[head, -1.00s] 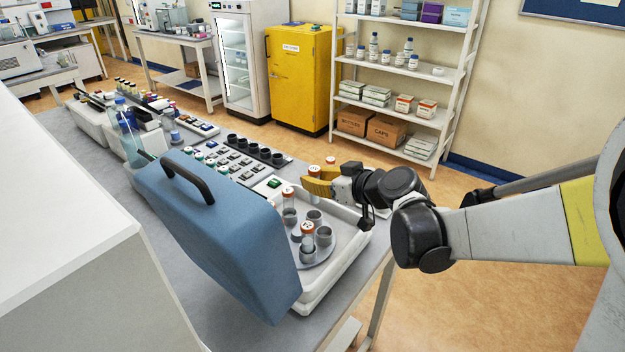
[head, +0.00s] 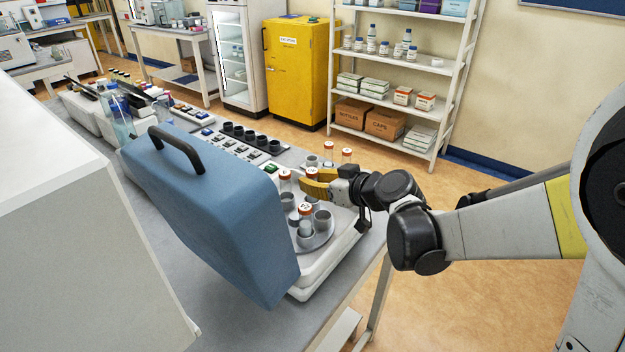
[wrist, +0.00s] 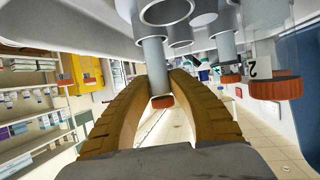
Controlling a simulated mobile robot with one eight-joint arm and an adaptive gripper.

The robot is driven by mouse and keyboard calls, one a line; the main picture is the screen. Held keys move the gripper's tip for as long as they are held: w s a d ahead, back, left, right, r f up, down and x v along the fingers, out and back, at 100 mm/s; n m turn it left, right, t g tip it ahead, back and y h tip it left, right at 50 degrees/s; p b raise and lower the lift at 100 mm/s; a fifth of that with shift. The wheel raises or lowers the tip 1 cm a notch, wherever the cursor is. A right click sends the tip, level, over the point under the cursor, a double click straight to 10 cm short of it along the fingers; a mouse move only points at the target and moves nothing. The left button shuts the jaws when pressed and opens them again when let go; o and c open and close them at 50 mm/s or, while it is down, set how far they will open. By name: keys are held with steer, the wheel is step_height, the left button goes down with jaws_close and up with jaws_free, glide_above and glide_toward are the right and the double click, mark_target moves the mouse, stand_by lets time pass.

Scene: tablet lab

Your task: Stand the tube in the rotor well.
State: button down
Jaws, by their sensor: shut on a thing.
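My gripper (head: 318,186), with yellow fingers, is over the far right part of the centrifuge rotor (head: 318,242). It is shut on a clear tube with an orange cap (head: 312,172). In the wrist view, which is turned over, the tube (wrist: 153,55) is between the fingers (wrist: 160,88), its capped end towards me. Its other end lines up with a grey rotor well (wrist: 166,10); I cannot tell how deep it sits. Two other orange-capped tubes stand in the rotor, one at the back left (head: 285,183) and one in front (head: 306,218).
The blue centrifuge lid (head: 210,215) stands open on the left. A row of black cups (head: 250,137) lies further back on the bench. The floor to the right is clear.

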steer(key=shift+f+b, duration=0.45)
steer(key=shift+f, duration=0.15)
steer(key=c, duration=1.2)
jaws_free()
steer(key=v, duration=1.2)
steer(key=shift+s+a, duration=0.1)
